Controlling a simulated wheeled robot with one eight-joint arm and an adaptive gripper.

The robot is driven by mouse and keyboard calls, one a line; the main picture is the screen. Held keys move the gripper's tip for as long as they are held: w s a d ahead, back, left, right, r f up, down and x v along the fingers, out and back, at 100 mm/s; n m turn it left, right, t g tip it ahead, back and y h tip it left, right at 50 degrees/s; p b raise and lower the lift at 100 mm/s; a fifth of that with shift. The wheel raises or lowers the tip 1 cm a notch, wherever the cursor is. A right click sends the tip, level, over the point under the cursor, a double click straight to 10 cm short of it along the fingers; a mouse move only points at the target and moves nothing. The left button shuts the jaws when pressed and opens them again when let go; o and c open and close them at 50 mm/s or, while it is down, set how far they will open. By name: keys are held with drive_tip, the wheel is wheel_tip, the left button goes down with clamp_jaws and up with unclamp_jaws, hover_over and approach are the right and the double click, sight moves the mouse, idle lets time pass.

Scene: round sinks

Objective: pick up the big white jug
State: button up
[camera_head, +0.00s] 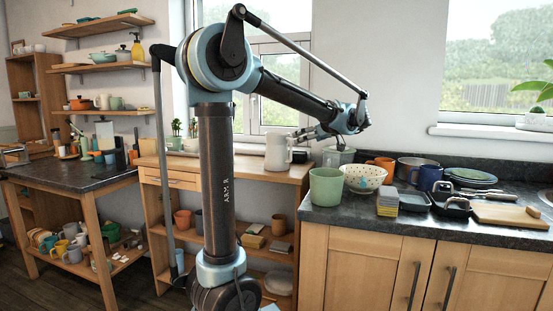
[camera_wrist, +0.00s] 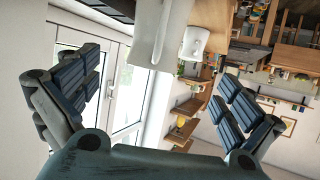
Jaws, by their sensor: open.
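The big white jug (camera_head: 278,153) stands upright on the wooden counter below the window. In the wrist view a large pale shape, which looks like the jug (camera_wrist: 152,32), shows upside down at the top, beyond the fingertips. My gripper (camera_head: 308,134) is at the jug's upper right in the head view, its fingers pointing left towards it. In the wrist view my gripper (camera_wrist: 158,78) has its two padded fingers spread wide with nothing between them. Whether any finger touches the jug cannot be told.
A green cup (camera_head: 325,187), a speckled bowl (camera_head: 363,179) and a pale container (camera_head: 338,157) stand on the dark counter to the right. Small plants (camera_head: 192,128) stand left of the jug. A second white object (camera_wrist: 194,40) shows in the wrist view.

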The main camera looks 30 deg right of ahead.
sight(284, 145)
drive_tip(key=x, duration=1.7)
drive_tip(key=shift+w+d+r, duration=0.1)
drive_tip(key=shift+w+d, duration=0.05)
drive_tip(key=shift+d, duration=0.05)
drive_tip(key=shift+c, duration=0.2)
drive_tip(key=c, duration=1.5)
drive_tip(key=shift+r, duration=0.2)
drive_tip(key=shift+r, duration=8.75)
drive_tip(key=shift+r, duration=0.1)
